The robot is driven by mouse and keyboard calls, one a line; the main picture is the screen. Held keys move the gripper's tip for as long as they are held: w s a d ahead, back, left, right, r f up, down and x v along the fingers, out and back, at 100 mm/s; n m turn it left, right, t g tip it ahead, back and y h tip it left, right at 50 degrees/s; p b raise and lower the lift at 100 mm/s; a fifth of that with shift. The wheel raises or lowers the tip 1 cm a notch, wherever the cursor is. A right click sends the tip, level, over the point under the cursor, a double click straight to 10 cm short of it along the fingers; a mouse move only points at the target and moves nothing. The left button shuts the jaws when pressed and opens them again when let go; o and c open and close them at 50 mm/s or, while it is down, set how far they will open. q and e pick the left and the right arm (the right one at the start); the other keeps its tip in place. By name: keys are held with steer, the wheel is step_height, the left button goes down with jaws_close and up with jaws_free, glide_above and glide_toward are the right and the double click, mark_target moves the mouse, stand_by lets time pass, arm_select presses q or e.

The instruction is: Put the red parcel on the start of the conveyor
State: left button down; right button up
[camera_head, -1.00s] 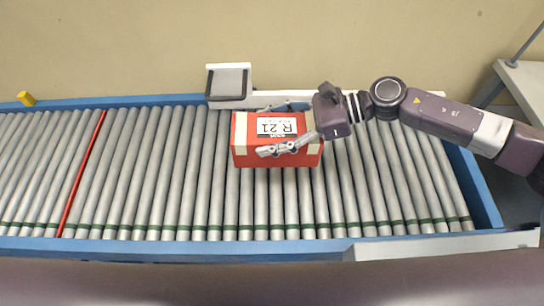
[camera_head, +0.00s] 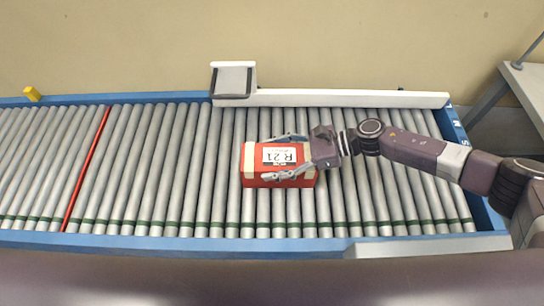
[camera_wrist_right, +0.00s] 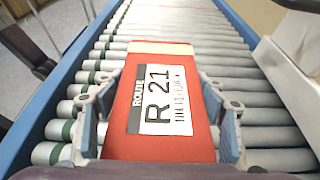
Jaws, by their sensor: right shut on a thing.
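The red parcel (camera_head: 254,182) has cream end bands and a white label reading R 21. It is over the grey rollers of the conveyor (camera_head: 350,213), right of the red line across them. My right gripper (camera_head: 283,157) comes in from the right and is shut on the parcel, one finger along each long side. In the right wrist view the parcel (camera_wrist_right: 165,70) lies between the two fingers (camera_wrist_right: 160,120). I cannot tell for sure whether its underside touches the rollers. My left gripper is not in view.
A grey scanner-like box (camera_head: 233,80) and a white rail (camera_head: 350,98) run along the conveyor's far side. A yellow block (camera_head: 32,93) stands at the far left edge. A blue frame borders the rollers. The rollers left of the parcel are clear.

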mark_target(310, 157)
steer(key=o, duration=1.6)
steer(key=shift+r, duration=0.15)
steer(key=b+v, duration=0.1)
steer(key=v, duration=0.4)
steer(key=b+v, duration=0.1)
steer(key=v, duration=0.4)
steer(key=shift+d+b, duration=0.3)
steer(key=shift+d, duration=0.1)
steer(key=shift+d+r, duration=0.25)
steer(key=shift+d, duration=0.25)
steer(key=shift+r, duration=0.1)
